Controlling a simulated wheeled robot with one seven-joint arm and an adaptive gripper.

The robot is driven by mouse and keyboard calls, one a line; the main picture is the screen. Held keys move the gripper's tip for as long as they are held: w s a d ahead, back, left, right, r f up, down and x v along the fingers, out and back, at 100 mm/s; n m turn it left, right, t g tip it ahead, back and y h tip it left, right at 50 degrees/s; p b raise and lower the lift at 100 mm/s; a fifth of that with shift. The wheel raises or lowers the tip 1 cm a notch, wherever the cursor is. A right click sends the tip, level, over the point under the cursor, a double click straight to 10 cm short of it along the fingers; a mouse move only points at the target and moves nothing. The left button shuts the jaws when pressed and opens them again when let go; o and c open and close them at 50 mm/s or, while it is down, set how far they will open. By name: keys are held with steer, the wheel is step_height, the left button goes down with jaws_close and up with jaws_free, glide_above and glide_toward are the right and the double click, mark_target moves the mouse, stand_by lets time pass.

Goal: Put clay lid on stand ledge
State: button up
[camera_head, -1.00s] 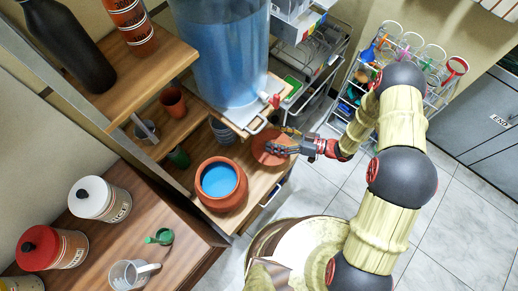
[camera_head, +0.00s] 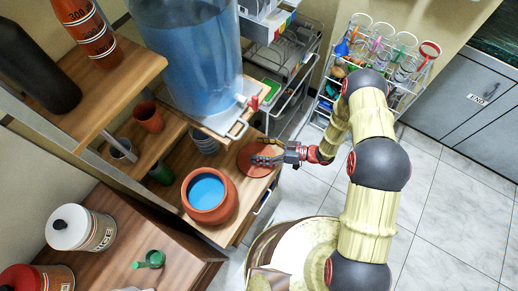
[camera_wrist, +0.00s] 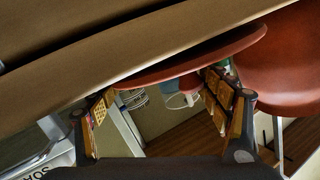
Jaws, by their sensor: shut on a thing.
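The clay lid (camera_head: 247,155) is a flat red-brown disc to the right of the clay pot (camera_head: 226,208), apart from it, over the lower wooden ledge (camera_head: 233,229) of the stand. My gripper (camera_head: 266,159) reaches in from the right and is shut on the lid. In the wrist view the lid (camera_wrist: 190,62) shows almost edge-on between my fingers (camera_wrist: 162,95), with the pot (camera_wrist: 288,65) at the right. The pot is open and holds blue water. I cannot tell whether the lid touches the ledge.
The blue water tank (camera_head: 190,55) with a red tap (camera_head: 254,103) stands on a wooden shelf just behind the lid. Stacked grey cups (camera_head: 204,140) are to its left. A rack of glassware (camera_head: 385,55) is at the back right. The tiled floor to the right is open.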

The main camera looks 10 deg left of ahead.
steer(key=o, duration=1.4)
steer(key=shift+c, duration=0.2)
